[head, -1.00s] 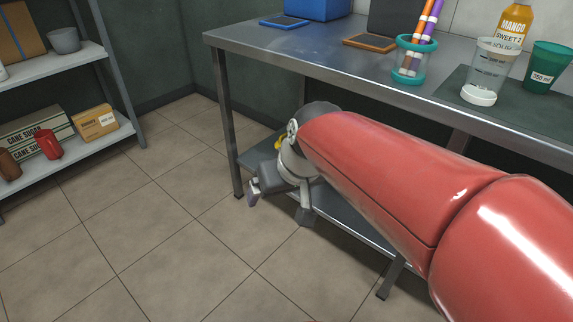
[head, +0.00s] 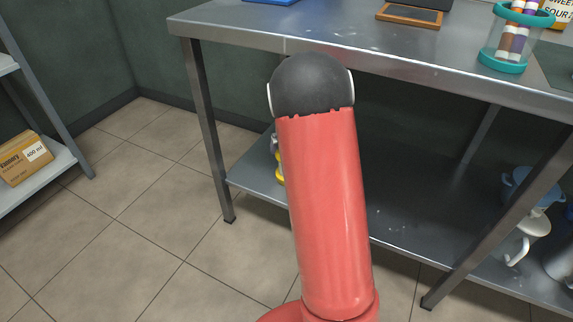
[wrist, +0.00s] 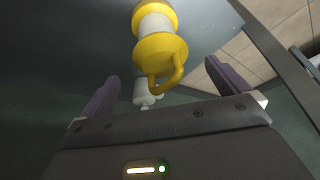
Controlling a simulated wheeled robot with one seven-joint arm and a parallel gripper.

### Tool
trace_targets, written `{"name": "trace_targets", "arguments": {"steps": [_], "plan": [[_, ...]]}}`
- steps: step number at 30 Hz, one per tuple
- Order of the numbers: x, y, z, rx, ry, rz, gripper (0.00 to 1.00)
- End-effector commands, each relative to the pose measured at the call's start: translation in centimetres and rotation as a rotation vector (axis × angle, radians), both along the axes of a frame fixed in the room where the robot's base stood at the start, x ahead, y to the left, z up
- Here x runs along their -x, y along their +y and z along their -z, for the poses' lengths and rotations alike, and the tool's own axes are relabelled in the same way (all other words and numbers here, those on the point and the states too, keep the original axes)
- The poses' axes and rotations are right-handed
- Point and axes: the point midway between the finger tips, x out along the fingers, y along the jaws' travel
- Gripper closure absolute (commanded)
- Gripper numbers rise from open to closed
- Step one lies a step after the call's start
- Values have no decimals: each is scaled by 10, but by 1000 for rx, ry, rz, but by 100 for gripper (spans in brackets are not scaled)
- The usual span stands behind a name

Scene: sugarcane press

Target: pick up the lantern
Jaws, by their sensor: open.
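The yellow lantern (wrist: 160,50), with a pale middle band and a yellow loop handle, is ahead of my gripper in the wrist view, its handle end toward me. It appears to stand on the lower shelf. In the head view only a sliver of the yellow lantern (head: 279,178) shows at the left edge of my red arm. My gripper (wrist: 167,74) is open and empty, its two purple fingers either side of the handle end in the picture. I cannot tell how far apart lantern and fingers are. My gripper is hidden behind my arm in the head view.
The floor at left is clear.

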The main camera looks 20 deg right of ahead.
Motion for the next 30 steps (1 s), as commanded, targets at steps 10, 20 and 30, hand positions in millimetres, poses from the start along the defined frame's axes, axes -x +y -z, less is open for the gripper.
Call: {"name": "trace_targets", "arguments": {"steps": [10, 20, 30], "plan": [[-18, 0, 46, 0, 2, 0, 0], [-24, 0, 56, 0, -1, 0, 0], [-23, 0, 56, 0, -1, 0, 38]]}}
